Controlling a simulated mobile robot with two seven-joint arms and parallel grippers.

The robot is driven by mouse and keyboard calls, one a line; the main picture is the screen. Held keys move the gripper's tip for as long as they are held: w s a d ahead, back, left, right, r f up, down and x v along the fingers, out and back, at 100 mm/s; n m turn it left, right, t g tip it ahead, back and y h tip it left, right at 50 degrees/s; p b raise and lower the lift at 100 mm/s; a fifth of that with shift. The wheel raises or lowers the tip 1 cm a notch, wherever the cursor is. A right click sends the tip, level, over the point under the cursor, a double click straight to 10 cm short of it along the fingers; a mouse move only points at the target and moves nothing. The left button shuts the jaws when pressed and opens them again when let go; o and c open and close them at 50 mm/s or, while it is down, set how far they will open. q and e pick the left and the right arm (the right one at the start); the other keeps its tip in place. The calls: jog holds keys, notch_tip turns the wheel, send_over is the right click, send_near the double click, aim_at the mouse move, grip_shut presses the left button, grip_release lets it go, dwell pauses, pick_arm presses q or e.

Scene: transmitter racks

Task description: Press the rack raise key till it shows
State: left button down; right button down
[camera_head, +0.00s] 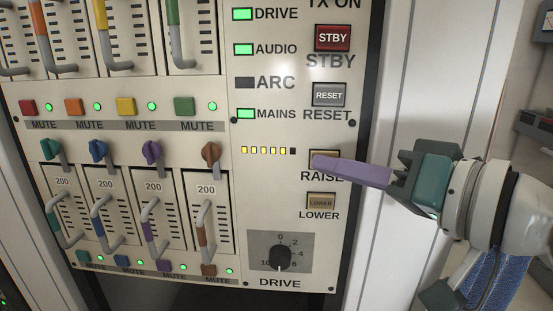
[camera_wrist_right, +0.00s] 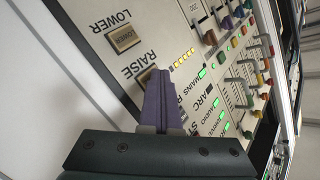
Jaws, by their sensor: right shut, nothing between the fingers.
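The tan RAISE key (camera_wrist_right: 146,76) is on the cream rack panel (camera_head: 300,190), above the LOWER key (camera_head: 321,202). In the right wrist view the tips (camera_wrist_right: 154,74) overlap the key's edge. I cannot tell whether they touch it or whether it is pushed in. Left of the key, a row of small lamps (camera_head: 268,151) has several lit yellow and the rightmost dark. My left gripper is out of view.
The RESET key (camera_head: 330,95) and red STBY key (camera_head: 332,38) sit above, and the DRIVE knob (camera_head: 280,257) below. Handled modules (camera_head: 153,187) fill the panel's left. DRIVE, AUDIO and MAINS lamps are green; the ARC lamp (camera_head: 245,83) is dark.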

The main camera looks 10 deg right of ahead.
jog(key=shift+s+a+p, duration=0.25)
jog(key=shift+s+p, duration=0.45)
jog(key=shift+s, duration=0.1)
jog(key=s+p, duration=0.1)
jog(key=s, duration=0.1)
jog(key=s+a+p, duration=0.1)
jog(key=s+p, duration=0.1)
jog(key=shift+s+a, duration=0.15)
jog(key=shift+s, duration=0.15)
dwell(0.6)
